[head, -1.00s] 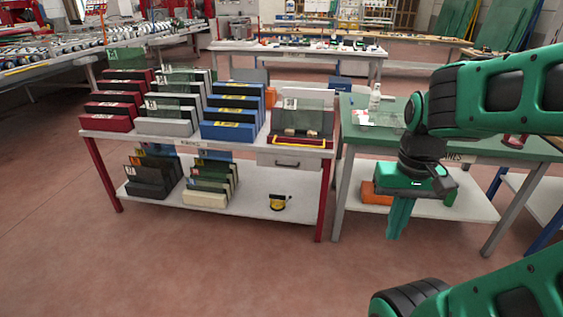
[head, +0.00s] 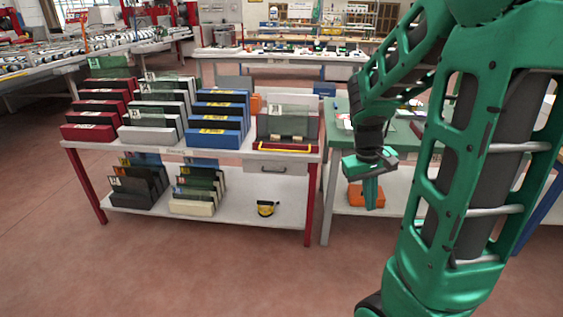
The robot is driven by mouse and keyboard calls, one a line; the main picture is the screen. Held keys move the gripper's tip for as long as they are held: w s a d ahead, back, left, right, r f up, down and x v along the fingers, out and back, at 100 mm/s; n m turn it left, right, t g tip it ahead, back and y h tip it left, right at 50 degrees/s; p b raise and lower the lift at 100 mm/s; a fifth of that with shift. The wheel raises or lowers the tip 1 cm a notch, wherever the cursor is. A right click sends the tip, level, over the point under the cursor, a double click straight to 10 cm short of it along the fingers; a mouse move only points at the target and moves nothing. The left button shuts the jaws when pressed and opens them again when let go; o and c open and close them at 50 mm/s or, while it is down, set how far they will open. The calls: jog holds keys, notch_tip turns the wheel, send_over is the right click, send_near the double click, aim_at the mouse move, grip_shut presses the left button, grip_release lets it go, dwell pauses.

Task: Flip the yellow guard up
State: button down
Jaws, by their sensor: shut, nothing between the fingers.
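The yellow guard (head: 283,146) is a thin yellow bar low along the front of a dark red and grey fixture at the right end of the rack table. It lies down flat, as far as I can tell at this size. A clear glass pane (head: 287,118) stands upright in the fixture behind it.
The rack table (head: 235,158) carries red, grey and blue racks of glass panes (head: 220,112) left of the fixture. A yellow and black tool (head: 266,209) lies on its lower shelf. An orange box (head: 362,196) sits under the green table (head: 336,124). The floor (head: 200,270) in front is clear.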

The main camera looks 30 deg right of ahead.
jog(key=w+d+f+n+t+h, duration=0.1)
jog(key=w+d+f+n+h, duration=0.35)
jog(key=w, duration=0.45)
jog(key=w+d+f+n+t+h, duration=0.1)
jog(key=w+d+f+n+h, duration=0.25)
jog(key=w+d, duration=0.4)
jog(key=w+d+f+n+h, duration=0.3)
jog(key=w+d+f+n, duration=0.15)
jog(key=w, duration=0.65)
jog(key=w+a+f+n+t+h, duration=0.1)
jog(key=w+a+f+n+t, duration=0.15)
jog(key=w+n+t, duration=0.35)
jog(key=w+a+f+n+t+h, duration=0.1)
jog(key=w+a+n+t, duration=0.1)
jog(key=w+a+n, duration=0.35)
jog(key=w+a+f+n+t+y, duration=0.4)
jog(key=w+a+f+n+t, duration=0.2)
jog(key=w+a+n, duration=0.3)
jog(key=shift+w+a+f+y, duration=0.4)
jog(key=shift+w+a+f, duration=0.2)
jog(key=shift+w+f, duration=0.2)
